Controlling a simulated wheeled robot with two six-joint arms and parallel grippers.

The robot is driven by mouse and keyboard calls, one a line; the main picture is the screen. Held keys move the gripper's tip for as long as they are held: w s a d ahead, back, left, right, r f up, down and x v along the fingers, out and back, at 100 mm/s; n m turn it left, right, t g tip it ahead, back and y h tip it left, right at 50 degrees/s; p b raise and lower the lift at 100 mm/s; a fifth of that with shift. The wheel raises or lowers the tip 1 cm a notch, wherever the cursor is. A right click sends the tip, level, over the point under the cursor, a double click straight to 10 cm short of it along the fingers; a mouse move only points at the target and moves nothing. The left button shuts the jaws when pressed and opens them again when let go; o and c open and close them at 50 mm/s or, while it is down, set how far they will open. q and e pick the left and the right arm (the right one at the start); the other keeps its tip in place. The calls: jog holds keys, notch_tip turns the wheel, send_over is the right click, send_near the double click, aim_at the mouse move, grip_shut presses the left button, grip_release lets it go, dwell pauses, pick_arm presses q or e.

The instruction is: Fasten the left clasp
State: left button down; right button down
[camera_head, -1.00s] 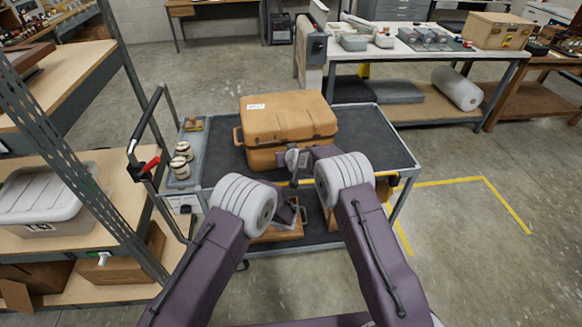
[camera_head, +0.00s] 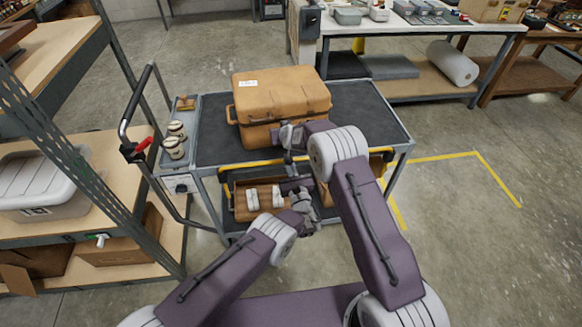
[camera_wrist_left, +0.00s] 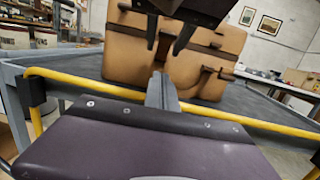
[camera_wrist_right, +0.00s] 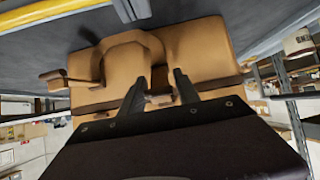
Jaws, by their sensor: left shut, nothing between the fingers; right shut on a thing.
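The tan case (camera_head: 285,92) stands shut on the cart's top. It fills the upper middle of the left wrist view (camera_wrist_left: 130,55) and the right wrist view (camera_wrist_right: 205,50). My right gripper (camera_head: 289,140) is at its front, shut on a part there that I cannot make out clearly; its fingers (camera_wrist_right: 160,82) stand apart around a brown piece. My left gripper (camera_head: 304,197) is shut and empty, in front of the cart's edge and apart from the case; its fingers (camera_wrist_left: 162,90) point towards the case. Which fitting is the left clasp is unclear.
The cart (camera_head: 352,105) has a yellow front rail (camera_wrist_left: 150,95). Its lower shelf holds an open box with pale rolls (camera_head: 265,196). Jars (camera_head: 175,140) stand in its left side tray. Shelving (camera_head: 90,150) is close on the left. Floor on the right is clear.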

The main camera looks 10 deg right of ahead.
pick_arm(q)
jog(key=w, duration=0.4)
jog(key=shift+a+r, duration=0.3)
jog(key=shift+w+r, duration=0.2)
jog(key=shift+r, duration=1.75)
